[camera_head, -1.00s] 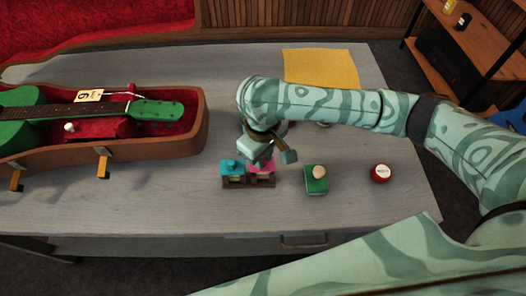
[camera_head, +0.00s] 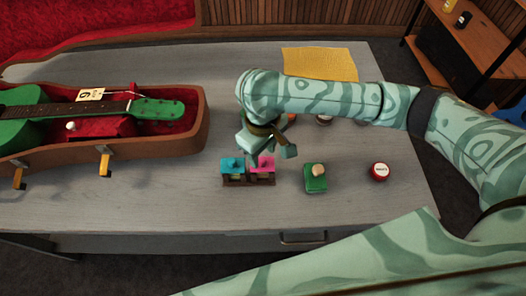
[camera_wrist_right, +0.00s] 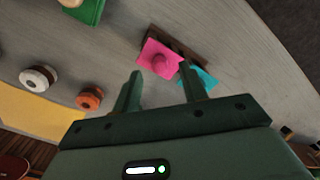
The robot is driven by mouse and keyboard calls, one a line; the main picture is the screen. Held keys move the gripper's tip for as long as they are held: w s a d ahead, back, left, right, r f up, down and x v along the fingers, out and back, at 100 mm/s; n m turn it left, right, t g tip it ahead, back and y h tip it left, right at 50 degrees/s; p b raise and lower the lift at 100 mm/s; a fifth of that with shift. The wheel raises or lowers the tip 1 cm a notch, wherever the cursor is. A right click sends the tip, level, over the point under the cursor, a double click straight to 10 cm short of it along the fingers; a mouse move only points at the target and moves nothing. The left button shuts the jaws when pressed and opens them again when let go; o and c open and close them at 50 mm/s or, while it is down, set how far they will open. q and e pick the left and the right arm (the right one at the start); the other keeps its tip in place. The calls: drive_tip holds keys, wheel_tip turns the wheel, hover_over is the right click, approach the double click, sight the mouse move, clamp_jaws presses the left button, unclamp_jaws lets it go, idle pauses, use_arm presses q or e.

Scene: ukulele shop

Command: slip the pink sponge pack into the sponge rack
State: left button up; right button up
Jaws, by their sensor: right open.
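The pink sponge pack (camera_head: 264,163) sits in the right-hand compartment of the dark brown sponge rack (camera_head: 250,183), with its knob on top. It also shows in the right wrist view (camera_wrist_right: 158,61), over the rack (camera_wrist_right: 170,38). A blue pack (camera_head: 232,164) sits in the left compartment. My right gripper (camera_head: 269,152) is open and empty, just behind and above the pink pack, apart from it. In the right wrist view its two fingers (camera_wrist_right: 160,74) are spread with nothing between them. My left gripper is out of view.
A green block with a tan knob (camera_head: 316,180) and a red-and-white round tin (camera_head: 380,172) stand right of the rack. An open case (camera_head: 190,141) with a green ukulele lies left. A yellow cloth (camera_head: 320,65) lies at the back. Bare tabletop lies in front of the rack.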

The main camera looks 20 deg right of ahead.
wheel_tip(320, 180, up, 15)
drive_tip(key=p, duration=0.6)
drive_tip(key=shift+p, duration=0.3)
drive_tip(key=shift+f, duration=0.15)
